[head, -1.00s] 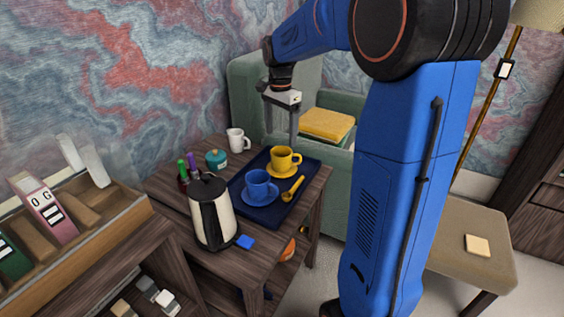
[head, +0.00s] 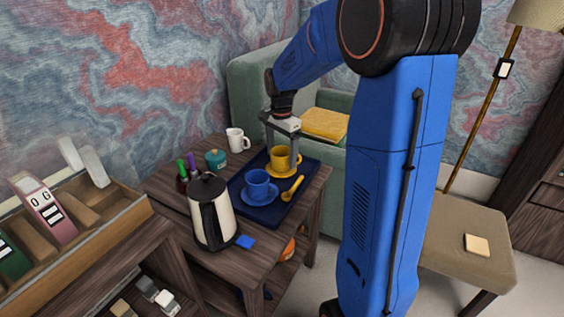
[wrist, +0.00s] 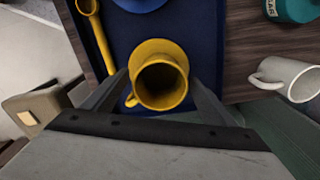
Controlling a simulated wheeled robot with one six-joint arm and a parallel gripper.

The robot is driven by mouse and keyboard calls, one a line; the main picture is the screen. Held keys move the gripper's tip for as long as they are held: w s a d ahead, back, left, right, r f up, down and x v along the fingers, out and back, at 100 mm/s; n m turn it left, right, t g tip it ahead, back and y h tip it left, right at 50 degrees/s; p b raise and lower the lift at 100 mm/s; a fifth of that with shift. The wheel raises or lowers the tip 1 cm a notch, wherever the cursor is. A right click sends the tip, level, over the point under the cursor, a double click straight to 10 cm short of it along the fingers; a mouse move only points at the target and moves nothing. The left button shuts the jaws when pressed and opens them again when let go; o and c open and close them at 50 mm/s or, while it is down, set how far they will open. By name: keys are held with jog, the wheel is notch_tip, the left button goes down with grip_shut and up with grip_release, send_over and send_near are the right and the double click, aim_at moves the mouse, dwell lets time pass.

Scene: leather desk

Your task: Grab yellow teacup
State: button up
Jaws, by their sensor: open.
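The yellow teacup (head: 280,158) stands upright on a yellow saucer (head: 281,172) on the dark blue tray (head: 268,215). In the wrist view the teacup (wrist: 161,80) shows from above, with its open mouth in the middle and its handle at lower left. My gripper (head: 283,150) is open and lowered at the teacup, with one finger on each side of it. In the wrist view its fingers (wrist: 160,92) flank the cup, and I cannot tell whether they touch it.
A blue cup (head: 257,184) on a blue saucer and a yellow spoon (head: 292,189) share the tray. A white mug (head: 237,140), a teal pot (head: 215,160) and a kettle (head: 212,215) stand on the wooden table. A green armchair (head: 250,85) is behind.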

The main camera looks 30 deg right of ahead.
jog(key=c, duration=1.4)
jog(key=shift+o, duration=0.2)
jog(key=shift+r, duration=0.2)
